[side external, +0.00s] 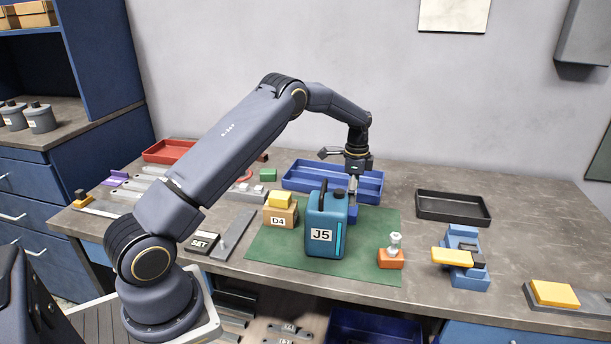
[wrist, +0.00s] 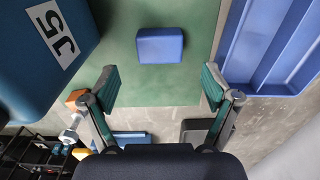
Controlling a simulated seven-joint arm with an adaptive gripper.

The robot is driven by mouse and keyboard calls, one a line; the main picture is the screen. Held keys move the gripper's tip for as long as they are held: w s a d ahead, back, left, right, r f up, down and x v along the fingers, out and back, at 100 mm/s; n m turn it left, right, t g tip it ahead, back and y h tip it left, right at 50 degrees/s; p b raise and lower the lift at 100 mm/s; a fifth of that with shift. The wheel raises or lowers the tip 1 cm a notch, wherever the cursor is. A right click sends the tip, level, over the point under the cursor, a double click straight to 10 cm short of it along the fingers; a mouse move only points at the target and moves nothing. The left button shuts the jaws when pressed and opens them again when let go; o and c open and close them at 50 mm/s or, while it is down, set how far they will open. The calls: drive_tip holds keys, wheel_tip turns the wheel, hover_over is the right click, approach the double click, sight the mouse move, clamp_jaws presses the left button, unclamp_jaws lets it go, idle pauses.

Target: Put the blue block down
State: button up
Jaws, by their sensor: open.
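The blue block (wrist: 160,46) lies on the green mat (wrist: 120,80) in the wrist view, clear of both fingers. In the side view the blue block (side external: 352,214) shows only in part, behind the blue J5 canister (side external: 326,225). My gripper (side external: 353,188) is above the block there, its lower part partly hidden by the canister. In the wrist view my gripper (wrist: 162,82) has its two fingers wide apart with nothing between them. The block appears in line with the gap, beyond the fingertips. I cannot tell the exact height between them.
The J5 canister also stands close at the left in the wrist view (wrist: 50,45). A blue divided tray (side external: 300,186) is behind the mat. A D4 box (side external: 280,213) with a yellow block and an orange piece (side external: 391,259) are nearby. A black tray (side external: 453,207) is to the right.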

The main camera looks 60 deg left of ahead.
wheel_tip(320, 180, up, 6)
drive_tip(key=f, duration=0.1)
wheel_tip(320, 180, up, 13)
drive_tip(key=n+t, duration=0.2)
drive_tip(key=n, duration=0.1)
hover_over(351, 209)
drive_tip(key=s+d, duration=0.6)
drive_tip(key=s+d+r+n+t, duration=0.1)
drive_tip(key=s+d+r+n, duration=0.1)
drive_tip(key=s+d+r, duration=0.5)
drive_tip(key=s+d+f+n+t, duration=0.1)
drive_tip(key=s+n, duration=0.1)
drive_tip(key=s, duration=0.8)
drive_tip(key=s+d+f+n+t, duration=0.1)
drive_tip(key=s+d+f+n, duration=0.1)
drive_tip(key=s, duration=0.8)
drive_tip(key=shift+s+d+f+t, duration=0.15)
drive_tip(key=shift+t, duration=0.15)
